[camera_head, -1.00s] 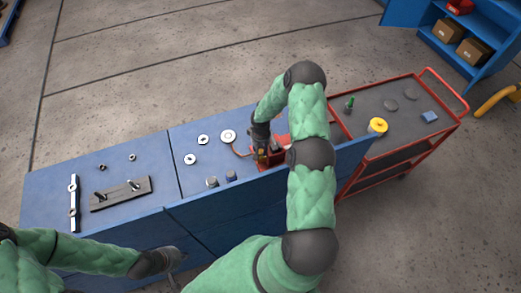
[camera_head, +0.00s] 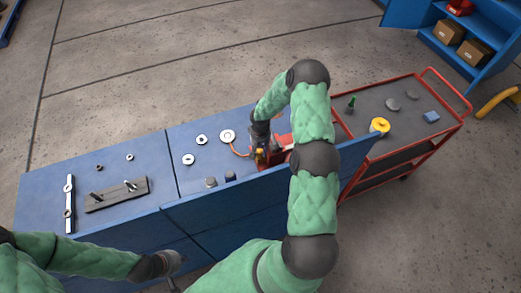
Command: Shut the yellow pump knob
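A red pump (camera_head: 284,143) sits at the right end of the blue workbench, partly hidden behind my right arm. A small yellow spot (camera_head: 259,156), which looks like the pump knob, shows at the fingers of my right gripper (camera_head: 261,154). The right gripper points down at the pump's left side, at or very close to the knob. It is too small and dark to tell whether its fingers are closed on the knob. My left gripper (camera_head: 172,274) hangs low in front of the bench, away from the pump, and its fingers are unclear.
The blue workbench (camera_head: 150,220) holds several pale rings, small dark cylinders, a dark plate (camera_head: 117,194) and a metal bar (camera_head: 69,204). A red cart (camera_head: 440,135) on the right carries a yellow round object (camera_head: 380,125) and small parts. A raised blue panel runs along the bench front.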

